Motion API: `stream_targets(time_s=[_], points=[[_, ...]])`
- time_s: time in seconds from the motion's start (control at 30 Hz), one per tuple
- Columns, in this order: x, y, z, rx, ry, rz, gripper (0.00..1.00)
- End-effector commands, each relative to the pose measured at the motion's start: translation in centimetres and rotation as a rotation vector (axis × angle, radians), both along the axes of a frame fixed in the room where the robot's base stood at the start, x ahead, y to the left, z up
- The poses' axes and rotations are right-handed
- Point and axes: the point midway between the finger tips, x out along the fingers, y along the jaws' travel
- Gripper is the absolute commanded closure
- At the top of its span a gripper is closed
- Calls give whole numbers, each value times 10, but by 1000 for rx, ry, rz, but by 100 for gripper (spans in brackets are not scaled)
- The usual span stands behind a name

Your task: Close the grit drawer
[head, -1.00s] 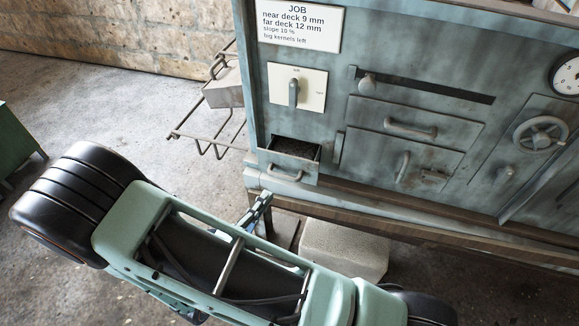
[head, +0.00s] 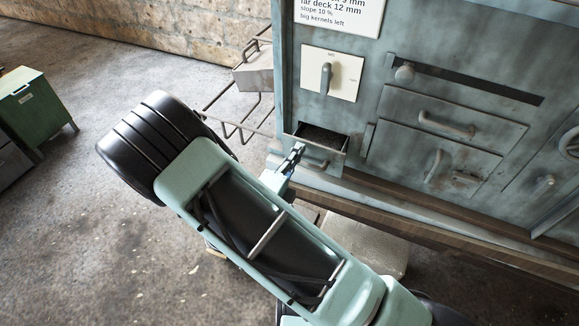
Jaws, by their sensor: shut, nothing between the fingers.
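The grit drawer (head: 331,165) is low on the left of the blue-grey machine in the head view. It stands open, and dark grit (head: 321,138) shows inside. Its front has a bar handle, partly behind my gripper. My gripper (head: 297,149) is shut and empty. It overlaps the left part of the drawer front in the picture. Whether it touches the drawer I cannot tell.
Above the drawer is a white plate with a lever (head: 327,77). A wire rack (head: 232,117) juts out on the left. A wooden beam (head: 400,200) runs below the drawer, with a pale block (head: 375,250) under it. A green cabinet (head: 33,105) stands far left.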

Motion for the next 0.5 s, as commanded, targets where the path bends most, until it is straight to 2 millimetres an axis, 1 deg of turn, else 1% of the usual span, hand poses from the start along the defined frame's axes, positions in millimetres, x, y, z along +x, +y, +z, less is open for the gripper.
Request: stream_targets(time_s=[0.03, 0.17, 0.5], points=[[4, -1, -1, 1, 0, 0, 100], [9, -3, 0, 0, 1, 0, 100], [11, -4, 0, 0, 0, 0, 100]])
